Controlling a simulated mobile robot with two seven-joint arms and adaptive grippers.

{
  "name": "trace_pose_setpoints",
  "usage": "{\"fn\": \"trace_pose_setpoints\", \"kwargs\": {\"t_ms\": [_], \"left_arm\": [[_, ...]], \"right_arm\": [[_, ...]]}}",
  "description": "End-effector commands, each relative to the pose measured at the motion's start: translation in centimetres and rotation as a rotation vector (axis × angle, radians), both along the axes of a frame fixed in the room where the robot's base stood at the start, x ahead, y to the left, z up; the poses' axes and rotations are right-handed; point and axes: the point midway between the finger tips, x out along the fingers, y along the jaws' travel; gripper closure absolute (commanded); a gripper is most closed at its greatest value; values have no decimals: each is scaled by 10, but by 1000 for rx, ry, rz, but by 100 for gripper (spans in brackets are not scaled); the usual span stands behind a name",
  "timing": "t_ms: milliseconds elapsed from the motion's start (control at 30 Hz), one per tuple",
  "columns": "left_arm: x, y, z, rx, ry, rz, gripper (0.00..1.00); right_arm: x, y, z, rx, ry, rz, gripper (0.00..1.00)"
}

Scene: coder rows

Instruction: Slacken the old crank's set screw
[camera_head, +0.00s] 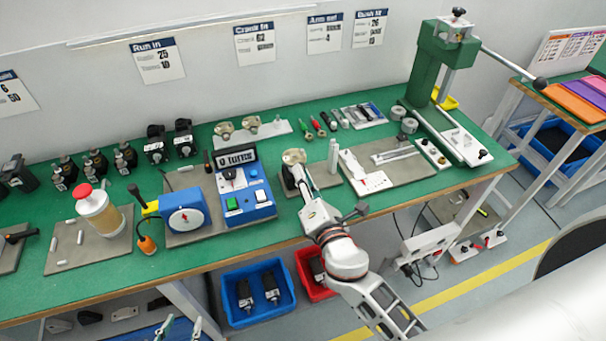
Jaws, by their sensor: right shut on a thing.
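A beige, round-headed part (293,157), perhaps the old crank, stands at the bench's front middle, by a black body (288,177) on a grey mat. Its set screw is too small to make out. My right gripper (306,192) reaches in from the lower right, just in front of this part. It is shut on a thin tool, mostly hidden, whose rod (302,173) points up towards the part; I cannot tell if it touches. My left gripper (181,326) shows only as two separated fingertips at the bottom edge, open and empty, below the bench front.
A blue control box (240,192) stands left of the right gripper, and a white block (365,176) to its right. A green press (430,65) stands at the back right. Blue (247,316) and red (306,262) bins sit below.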

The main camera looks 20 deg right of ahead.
Motion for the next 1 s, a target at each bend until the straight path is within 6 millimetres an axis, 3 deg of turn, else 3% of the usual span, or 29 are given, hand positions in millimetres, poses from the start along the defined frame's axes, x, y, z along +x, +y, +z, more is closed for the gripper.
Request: {"fn": "trace_pose_setpoints", "kwargs": {"t_ms": [400, 933, 967, 1000], "left_arm": [[1, 0, 10, -1, -5, 0, 60], [1, 0, 10, -1, -5, 0, 60], [1, 0, 10, -1, -5, 0, 60], [1, 0, 10, -1, -5, 0, 60]], "right_arm": [[2, -1, 4, -181, -14, -2, 100], [2, -1, 4, -203, -14, -4, 100], [2, -1, 4, -203, -14, -4, 80], [2, -1, 4, -202, -14, -4, 70]]}}
